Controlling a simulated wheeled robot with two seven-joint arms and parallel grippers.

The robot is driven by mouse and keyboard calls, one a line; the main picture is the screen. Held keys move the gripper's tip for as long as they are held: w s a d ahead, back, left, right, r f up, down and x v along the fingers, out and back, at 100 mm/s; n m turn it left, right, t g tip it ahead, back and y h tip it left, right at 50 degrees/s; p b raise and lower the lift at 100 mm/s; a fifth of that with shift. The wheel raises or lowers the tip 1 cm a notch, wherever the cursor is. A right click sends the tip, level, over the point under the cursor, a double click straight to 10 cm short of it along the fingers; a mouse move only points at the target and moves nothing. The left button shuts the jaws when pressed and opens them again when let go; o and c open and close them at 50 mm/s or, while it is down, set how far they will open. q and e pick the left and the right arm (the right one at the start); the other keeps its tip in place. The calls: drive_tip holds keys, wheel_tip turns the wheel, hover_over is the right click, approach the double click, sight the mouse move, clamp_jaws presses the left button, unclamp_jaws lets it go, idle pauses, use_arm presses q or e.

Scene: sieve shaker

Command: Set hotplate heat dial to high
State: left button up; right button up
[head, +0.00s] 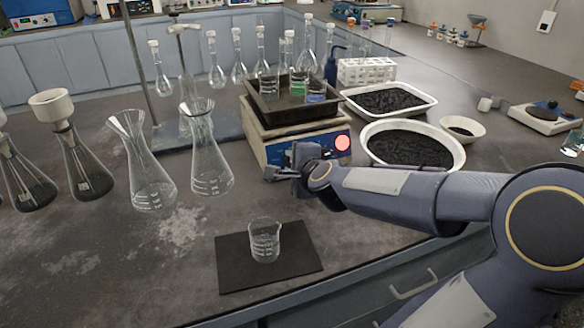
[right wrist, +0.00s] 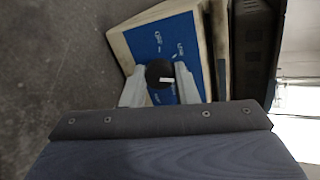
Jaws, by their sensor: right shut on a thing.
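The hotplate (head: 256,138) is a cream box with a blue front panel, left of centre at the back of the bench's clear area. My right gripper (head: 280,173) is at its front face in the head view. In the right wrist view, a black round dial (right wrist: 157,72) sits on the blue panel (right wrist: 165,38), between the two pale fingers of the gripper, which is shut on it. The dial's white mark points right in that view. White lettering is printed around the dial, too small to read surely. The dial is hidden in the head view. My left gripper is not in view.
A dark tray (head: 262,108) with several beakers stands on the hotplate. A beaker (head: 265,240) stands on a black mat (head: 230,274) in front. Conical flasks (head: 208,165) stand to the left. White trays of black granules (head: 455,160) lie to the right.

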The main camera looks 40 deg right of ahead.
drive_tip(key=m+b, duration=0.2)
drive_tip(key=m, duration=0.3)
drive_tip(key=shift+f, duration=0.2)
drive_tip(key=m+b, duration=0.1)
drive_tip(key=m, duration=0.4)
drive_tip(key=shift+m+t+b, duration=0.3)
drive_tip(key=shift+m, duration=0.1)
drive_tip(key=o, duration=1)
drive_tip(key=shift+r, duration=0.1)
drive_tip(key=shift+s+r, duration=0.1)
drive_tip(key=shift+s, duration=0.05)
